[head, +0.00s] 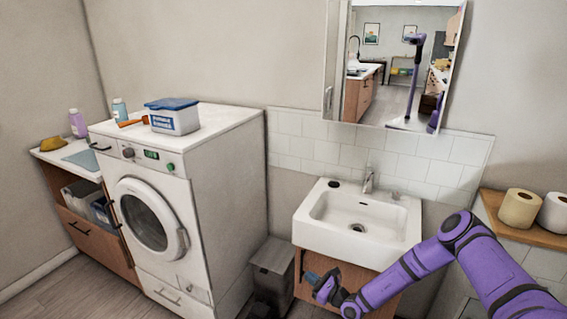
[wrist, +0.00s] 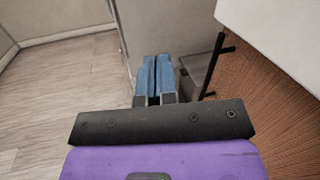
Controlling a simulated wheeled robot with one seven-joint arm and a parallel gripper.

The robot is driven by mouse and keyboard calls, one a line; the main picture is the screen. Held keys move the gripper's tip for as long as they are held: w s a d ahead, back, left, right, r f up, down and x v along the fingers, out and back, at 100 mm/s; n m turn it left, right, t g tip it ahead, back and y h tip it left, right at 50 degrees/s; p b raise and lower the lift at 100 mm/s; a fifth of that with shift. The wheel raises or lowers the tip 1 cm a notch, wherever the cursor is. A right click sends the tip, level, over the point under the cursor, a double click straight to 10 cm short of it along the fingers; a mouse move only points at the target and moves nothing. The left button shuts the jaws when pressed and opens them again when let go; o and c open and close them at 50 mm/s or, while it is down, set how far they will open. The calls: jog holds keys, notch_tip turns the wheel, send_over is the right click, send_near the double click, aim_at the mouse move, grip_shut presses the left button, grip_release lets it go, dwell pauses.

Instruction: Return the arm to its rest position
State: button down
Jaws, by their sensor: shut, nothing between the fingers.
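My gripper (head: 318,281) is low in front of the sink cabinet, at the end of my purple arm (head: 400,272), which reaches in from the lower right in the head view. In the wrist view my gripper's two blue fingers (wrist: 153,78) lie side by side, shut and empty. They point down toward the floor area by a grey bin (wrist: 198,75). No held object shows in either view.
The white sink (head: 357,220) stands on a wooden cabinet (wrist: 270,110) with a black handle, close on the right. The grey bin (head: 272,268) stands between it and the washing machine (head: 150,215). Toilet rolls (head: 519,208) sit on a right ledge. Floor (wrist: 60,100) is clear at left.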

jog(key=s+d+r+n+g+h, duration=0.1)
jog(key=s+r+n+g, duration=0.35)
jog(key=r, duration=0.85)
jog(key=s+d+r+n+g+h, duration=0.15)
jog(key=r+n+g, duration=0.35)
jog(key=r+n, duration=0.6)
jog(key=s+d+r+n+g+h, duration=0.1)
jog(key=s+r+n+g, duration=0.35)
jog(key=r, duration=1.15)
jog(key=s+d+r+n+t+h, duration=0.1)
jog(key=s+d+r, duration=0.4)
jog(key=s, duration=0.5)
jog(key=s+d+r+n+t+h, duration=0.2)
jog(key=s+d+r+t+h, duration=0.1)
jog(key=s+d+r+h, duration=0.3)
jog(key=s+d+r+n+t+h, duration=0.1)
jog(key=s+d+r+t+h, duration=0.1)
jog(key=s+d+r, duration=0.3)
jog(key=s+r+h, duration=0.1)
jog(key=s+r, duration=0.3)
jog(key=s, duration=0.4)
jog(key=shift+s+d+r+n+t+h, duration=0.2)
jog(key=shift+s+d+n+t+h, duration=0.1)
jog(key=shift+d+t+h, duration=0.1)
